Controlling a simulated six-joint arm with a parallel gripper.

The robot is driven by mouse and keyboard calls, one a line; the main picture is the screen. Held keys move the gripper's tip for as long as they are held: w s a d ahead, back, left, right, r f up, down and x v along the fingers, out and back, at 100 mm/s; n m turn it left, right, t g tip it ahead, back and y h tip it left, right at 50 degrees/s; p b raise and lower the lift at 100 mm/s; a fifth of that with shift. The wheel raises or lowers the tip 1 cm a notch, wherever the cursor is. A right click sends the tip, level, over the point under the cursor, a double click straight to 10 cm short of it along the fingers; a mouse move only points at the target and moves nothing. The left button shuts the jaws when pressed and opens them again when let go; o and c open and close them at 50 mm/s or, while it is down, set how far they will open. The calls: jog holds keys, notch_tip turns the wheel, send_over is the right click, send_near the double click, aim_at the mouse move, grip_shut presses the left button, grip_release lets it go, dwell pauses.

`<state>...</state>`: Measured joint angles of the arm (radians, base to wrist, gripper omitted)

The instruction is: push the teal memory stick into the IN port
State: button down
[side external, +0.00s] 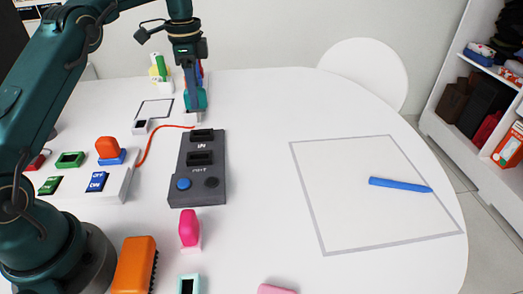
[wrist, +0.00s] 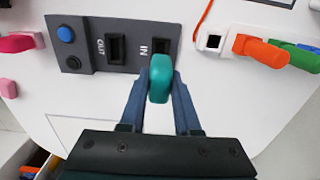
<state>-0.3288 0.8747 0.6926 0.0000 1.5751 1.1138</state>
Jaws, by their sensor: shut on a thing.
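The teal memory stick (wrist: 160,82) is held between the fingertips of my gripper (wrist: 160,92), which is shut on it. In the side view, the stick (side external: 197,101) hangs roughly upright under my gripper (side external: 194,92), just beyond the far end of the dark port box (side external: 212,182). The box's IN port (side external: 202,134) is a dark slot at that far end. In the wrist view, the stick's end overlaps the lower edge of the IN port (wrist: 161,48); its tip is hidden, and I cannot tell whether it touches the box.
The OUT slot (side external: 200,158) and a blue button (side external: 183,184) are on the same box. An orange cord (side external: 150,139) runs at its left. A pink stick (side external: 189,229) stands at its near end. White table is free between the box and the outlined square (side external: 358,250).

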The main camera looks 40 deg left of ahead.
aim_at(197, 111)
jog(key=shift+f, duration=0.1)
dwell(0.3)
jog(key=shift+f, duration=2.35)
jog(key=shift+f, duration=1.3)
jog(key=c, duration=0.5)
grip_release()
jog(key=shift+c, duration=0.2)
jog(key=shift+r, duration=2.6)
